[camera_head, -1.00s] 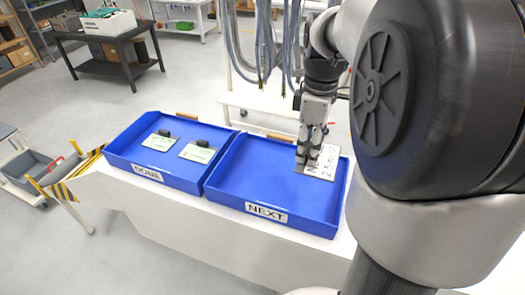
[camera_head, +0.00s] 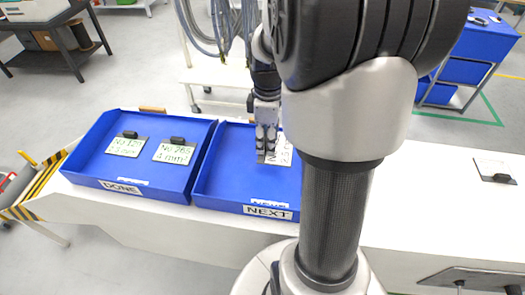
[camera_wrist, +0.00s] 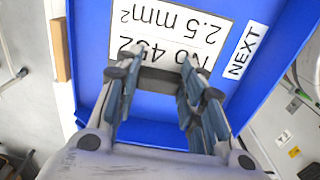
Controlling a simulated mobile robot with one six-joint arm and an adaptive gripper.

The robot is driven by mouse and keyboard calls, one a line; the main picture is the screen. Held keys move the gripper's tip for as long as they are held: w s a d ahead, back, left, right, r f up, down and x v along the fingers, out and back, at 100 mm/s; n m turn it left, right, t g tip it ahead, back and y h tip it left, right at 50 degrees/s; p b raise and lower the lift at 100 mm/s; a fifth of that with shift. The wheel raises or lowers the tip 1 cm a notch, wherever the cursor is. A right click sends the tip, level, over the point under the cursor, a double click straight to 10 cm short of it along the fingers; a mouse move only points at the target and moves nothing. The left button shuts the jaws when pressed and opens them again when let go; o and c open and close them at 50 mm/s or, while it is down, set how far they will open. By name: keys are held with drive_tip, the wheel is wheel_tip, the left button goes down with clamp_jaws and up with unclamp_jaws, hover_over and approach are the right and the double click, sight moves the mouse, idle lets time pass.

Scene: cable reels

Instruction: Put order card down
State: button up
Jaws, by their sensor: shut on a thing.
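The order card (camera_wrist: 165,30) is white with black print, "No 452" and "2.5 mm²", upside down in the wrist view. A dark grip block (camera_wrist: 160,82) is along its edge. My gripper (camera_wrist: 162,68) is shut on this block. In the head view my gripper (camera_head: 266,153) points down inside the blue NEXT tray (camera_head: 222,190), with the card (camera_head: 284,152) beside it, partly hidden by my arm. The card looks flat, low over the tray floor or on it; I cannot tell if it touches.
The blue DONE tray (camera_head: 85,170) at left holds two cards, "No 121" (camera_head: 126,146) and "No 265" (camera_head: 174,153). Both trays stand on a white bench (camera_head: 130,215). Another card (camera_head: 494,171) with a dark block lies on the bench at far right. The NEXT tray's left part is clear.

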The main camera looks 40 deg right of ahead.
wheel_tip(320, 180, down, 7)
drive_tip(key=shift+f, duration=0.2)
drive_tip(key=shift+b, duration=0.3)
drive_tip(key=o, duration=1.1)
drive_tip(key=shift+f, duration=0.1)
